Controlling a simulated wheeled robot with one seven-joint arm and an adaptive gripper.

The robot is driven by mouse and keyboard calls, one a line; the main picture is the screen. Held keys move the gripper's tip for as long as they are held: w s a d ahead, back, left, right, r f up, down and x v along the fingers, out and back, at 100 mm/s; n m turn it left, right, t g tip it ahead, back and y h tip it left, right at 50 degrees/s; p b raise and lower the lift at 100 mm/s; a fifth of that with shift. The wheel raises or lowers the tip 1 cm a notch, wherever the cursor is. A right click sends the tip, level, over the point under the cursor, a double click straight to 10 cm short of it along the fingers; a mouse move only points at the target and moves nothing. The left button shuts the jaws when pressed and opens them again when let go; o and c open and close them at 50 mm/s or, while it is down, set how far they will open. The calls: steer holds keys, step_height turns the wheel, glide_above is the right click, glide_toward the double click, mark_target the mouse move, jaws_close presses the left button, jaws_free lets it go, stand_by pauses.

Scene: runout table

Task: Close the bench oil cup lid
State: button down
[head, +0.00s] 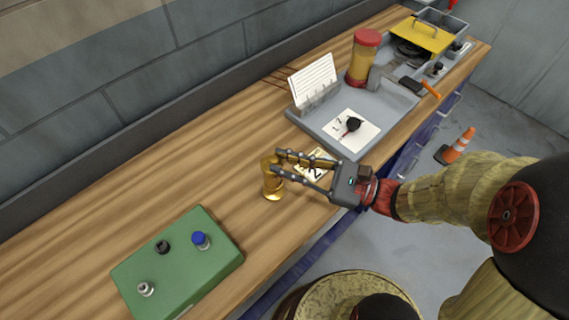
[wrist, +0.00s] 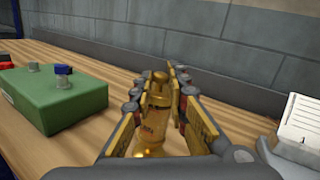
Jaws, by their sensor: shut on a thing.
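The bench oil cup (head: 272,184) is a small brass-coloured cup standing upright on the wooden bench. It also shows in the wrist view (wrist: 154,125), between the fingers, with a rounded brass top (wrist: 160,78) that looks like its lid. My gripper (head: 277,162) reaches in from the right at the height of the cup's upper part, one finger on each side, and is shut on the cup. The fingers hide part of the cup's top in the head view, and I cannot tell how far the lid is closed.
A green box (head: 180,270) with knobs stands on the bench to the left. A numbered card (head: 316,165) lies behind my fingers. A grey tray (head: 320,128) with cards and a red-lidded jar (head: 364,58) are farther back. Bare wood lies between box and cup.

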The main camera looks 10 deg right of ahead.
steer(key=shift+f, duration=0.1)
steer(key=c, duration=1.8)
jaws_free()
steer(key=shift+o, duration=0.3)
steer(key=v, duration=1.2)
